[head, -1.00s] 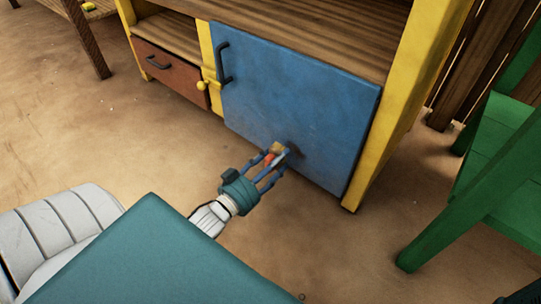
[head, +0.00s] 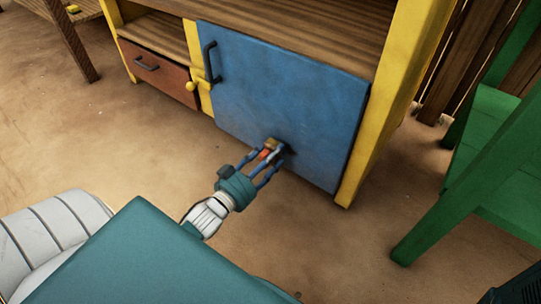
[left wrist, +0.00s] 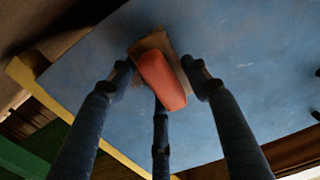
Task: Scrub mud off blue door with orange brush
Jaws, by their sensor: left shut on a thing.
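The blue door (head: 290,95) of the cabinet is closed, with a dark handle (head: 211,62) at its upper left. A dark smudge shows low on the door, around the brush. My left gripper (head: 272,155) is shut on the orange brush (head: 266,153) at the lower part of the door. In the left wrist view, the fingers close around the orange brush (left wrist: 163,82), whose tan bristle side faces the blue door (left wrist: 245,75). The bristles look to be against the door; exact contact is hard to tell.
The cabinet has a yellow frame (head: 385,100), a red-brown drawer (head: 157,70) and a yellow knob (head: 190,86) left of the door. A green chair (head: 470,190) stands at the right. The sandy floor (head: 90,140) in front is clear.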

